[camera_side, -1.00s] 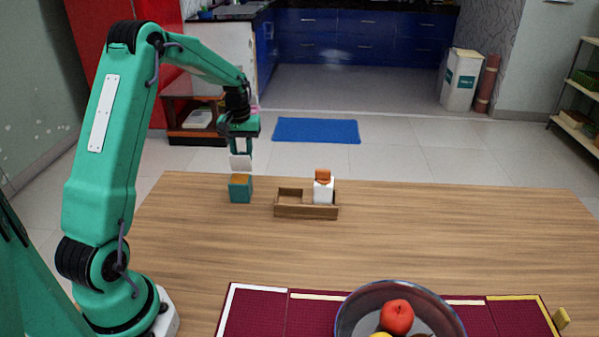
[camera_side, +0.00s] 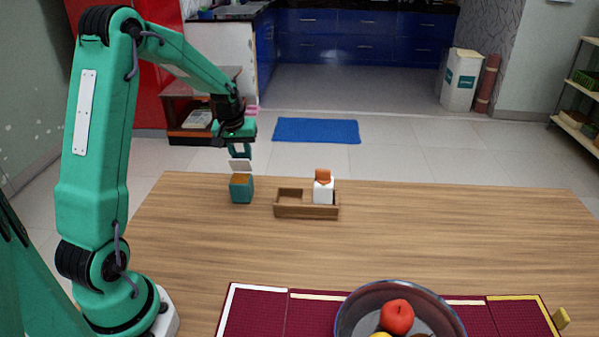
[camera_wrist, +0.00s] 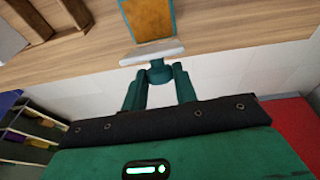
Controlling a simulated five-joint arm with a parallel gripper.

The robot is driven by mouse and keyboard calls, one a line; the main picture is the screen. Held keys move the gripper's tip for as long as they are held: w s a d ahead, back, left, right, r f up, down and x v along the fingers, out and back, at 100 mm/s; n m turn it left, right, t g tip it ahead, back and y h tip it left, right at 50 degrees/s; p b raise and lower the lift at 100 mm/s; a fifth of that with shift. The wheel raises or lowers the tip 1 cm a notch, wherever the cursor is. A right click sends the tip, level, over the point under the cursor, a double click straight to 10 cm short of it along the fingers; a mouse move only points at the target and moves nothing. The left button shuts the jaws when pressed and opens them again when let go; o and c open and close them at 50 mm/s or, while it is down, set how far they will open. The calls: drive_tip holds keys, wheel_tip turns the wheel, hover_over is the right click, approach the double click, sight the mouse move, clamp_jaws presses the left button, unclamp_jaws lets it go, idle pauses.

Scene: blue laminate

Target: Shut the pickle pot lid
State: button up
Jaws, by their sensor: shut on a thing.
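The pickle pot (camera_side: 241,193) is a teal square pot with an orange-brown top face, standing upright near the table's far left edge. Its orange-brown face also shows in the wrist view (camera_wrist: 149,18). The white lid (camera_side: 240,166) is tilted up at the pot's far side, so the pot is open. In the wrist view the lid (camera_wrist: 152,52) shows nearly edge-on, with a teal knob (camera_wrist: 159,72). My gripper (camera_side: 239,152) is shut on the lid's knob, behind and above the pot. Whether lid and pot touch at the back is unclear.
A wooden two-part tray (camera_side: 292,211) stands right of the pot, with a white, orange-topped jar (camera_side: 323,190) in its right compartment. A glass fruit bowl (camera_side: 365,300) sits on a dark red mat (camera_side: 258,312) at the front. The table between is clear.

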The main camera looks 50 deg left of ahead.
drive_tip(key=o, duration=1)
drive_tip(key=shift+r, duration=0.1)
drive_tip(key=shift+v, duration=3.8)
